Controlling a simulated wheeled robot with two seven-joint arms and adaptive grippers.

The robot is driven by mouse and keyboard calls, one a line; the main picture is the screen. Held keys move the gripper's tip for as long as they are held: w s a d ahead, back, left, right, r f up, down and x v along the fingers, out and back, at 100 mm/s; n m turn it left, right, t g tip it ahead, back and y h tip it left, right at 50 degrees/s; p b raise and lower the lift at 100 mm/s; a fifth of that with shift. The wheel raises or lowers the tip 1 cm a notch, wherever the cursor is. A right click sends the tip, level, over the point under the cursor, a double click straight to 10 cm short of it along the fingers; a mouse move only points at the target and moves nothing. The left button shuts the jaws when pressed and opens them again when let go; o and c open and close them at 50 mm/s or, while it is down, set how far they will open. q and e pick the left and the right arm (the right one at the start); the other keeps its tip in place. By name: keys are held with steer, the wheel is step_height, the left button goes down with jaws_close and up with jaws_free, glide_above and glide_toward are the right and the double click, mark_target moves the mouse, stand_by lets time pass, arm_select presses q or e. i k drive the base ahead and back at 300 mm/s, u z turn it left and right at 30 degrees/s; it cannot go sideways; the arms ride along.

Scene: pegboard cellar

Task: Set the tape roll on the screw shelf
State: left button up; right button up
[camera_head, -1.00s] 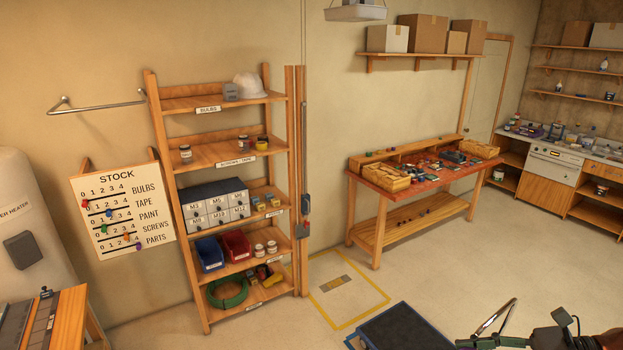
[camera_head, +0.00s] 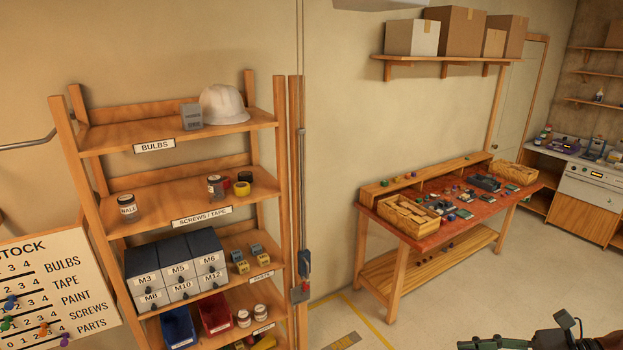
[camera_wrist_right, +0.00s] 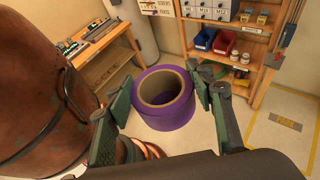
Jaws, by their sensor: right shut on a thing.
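In the wrist view a purple tape roll (camera_wrist_right: 167,114) with a wide open core sits between the two fingers of my right gripper (camera_wrist_right: 163,98), which is shut on it. The roll is held above the floor, away from the shelving. In the head view only part of my right arm shows at the bottom right corner, and the roll is out of view. The shelf labelled SCREWS / TAPE (camera_head: 163,197) is second from the top. It bears a NAILS jar (camera_head: 127,208), another jar (camera_head: 215,186), and yellow (camera_head: 242,189) and dark tape rolls near its right end. My left gripper is not in view.
The middle of that shelf is clear between the jars. The BULBS shelf (camera_head: 150,131) is above it, with a white helmet (camera_head: 223,104). Drawer units (camera_head: 176,268) stand below. A stock board (camera_head: 50,290) is at left and a workbench (camera_head: 450,225) at right.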

mark_target(263, 185)
steer(key=i, duration=3.1)
steer(key=u, duration=1.6)
